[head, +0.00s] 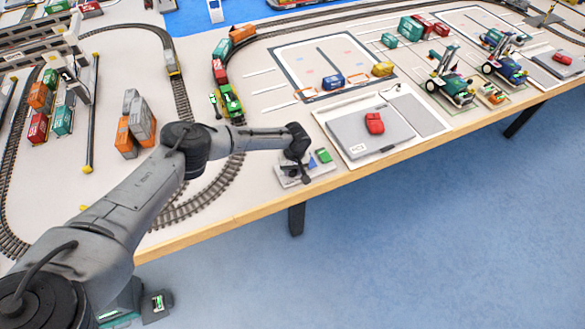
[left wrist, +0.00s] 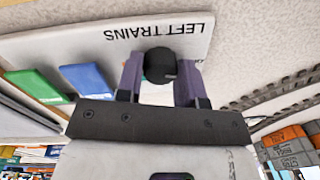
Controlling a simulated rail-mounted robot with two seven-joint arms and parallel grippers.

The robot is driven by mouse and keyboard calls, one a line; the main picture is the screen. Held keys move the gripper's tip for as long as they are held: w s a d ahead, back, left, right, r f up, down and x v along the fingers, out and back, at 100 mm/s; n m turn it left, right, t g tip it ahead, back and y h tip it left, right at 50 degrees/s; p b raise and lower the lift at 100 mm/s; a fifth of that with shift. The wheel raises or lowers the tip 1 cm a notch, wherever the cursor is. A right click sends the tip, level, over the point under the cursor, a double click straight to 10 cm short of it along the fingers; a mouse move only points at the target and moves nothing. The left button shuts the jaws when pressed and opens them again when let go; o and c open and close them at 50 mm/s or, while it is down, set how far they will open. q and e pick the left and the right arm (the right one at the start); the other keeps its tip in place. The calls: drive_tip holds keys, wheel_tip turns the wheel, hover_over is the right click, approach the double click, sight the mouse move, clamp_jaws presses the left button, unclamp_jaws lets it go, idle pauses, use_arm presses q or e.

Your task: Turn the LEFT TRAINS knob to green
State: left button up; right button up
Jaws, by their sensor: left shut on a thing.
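The LEFT TRAINS panel (left wrist: 60,46) is a pale plate, its label upside down in the left wrist view. Its round black knob (left wrist: 160,62) stands between the two fingers of my left gripper (left wrist: 158,78), which is shut on it. Which colour the knob points to is hidden by the fingers. In the head view, my left gripper (head: 299,171) reaches down onto the panel (head: 318,170) near the table's front edge, and its wrist hides much of the panel. My right gripper is in neither view.
Green (left wrist: 34,87) and blue (left wrist: 88,80) blocks lie beside the knob. Curved track (head: 205,192) and a green locomotive (head: 230,101) are to the left.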

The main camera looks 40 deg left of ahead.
use_arm(q)
drive_tip(key=shift+s+r+m+p, duration=0.15)
drive_tip(key=shift+m+p, duration=0.45)
drive_tip(key=shift+p, duration=1.1)
drive_tip(key=shift+m+p, duration=0.7)
drive_tip(key=m, duration=0.2)
drive_tip(key=shift+m+p, duration=0.3)
drive_tip(key=shift+f+m, duration=0.2)
drive_tip(key=shift+m, duration=0.9)
drive_tip(key=o, duration=0.9)
drive_tip(key=shift+r, duration=0.1)
